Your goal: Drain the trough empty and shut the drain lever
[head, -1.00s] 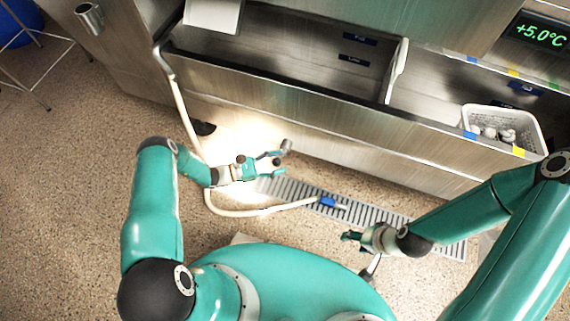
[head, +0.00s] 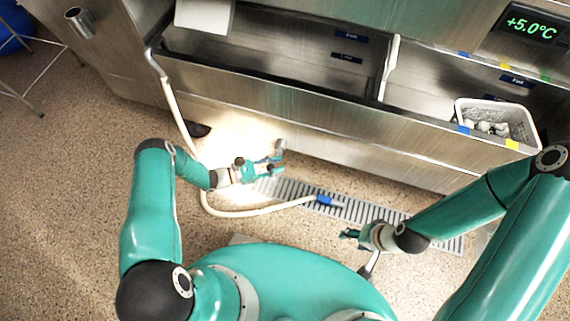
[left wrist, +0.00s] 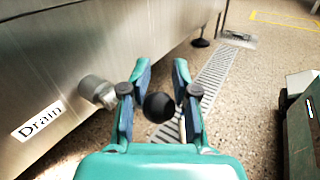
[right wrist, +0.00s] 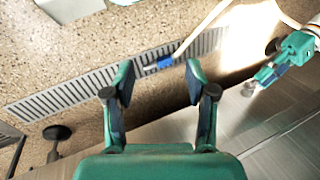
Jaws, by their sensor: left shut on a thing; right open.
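The steel trough (head: 280,110) has a left and a right compartment with a white divider (head: 391,68) between them. I cannot tell whether water stands in either. A grey drain stub (head: 281,147) sticks out low on its front; it also shows in the left wrist view (left wrist: 95,90) beside a "Drain" label (left wrist: 38,120). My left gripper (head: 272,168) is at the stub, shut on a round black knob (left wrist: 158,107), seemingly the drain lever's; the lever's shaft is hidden. My right gripper (head: 348,234) is open and empty above the floor; its spread fingers show in the right wrist view (right wrist: 160,85).
A white perforated basket (head: 497,107) with pale items sits in the right compartment. A pale hose (head: 250,212) runs from the trough's left end to a blue-ended tip (head: 325,200) over the floor grate (head: 375,213). A display (head: 533,25) reads +5.0°C.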

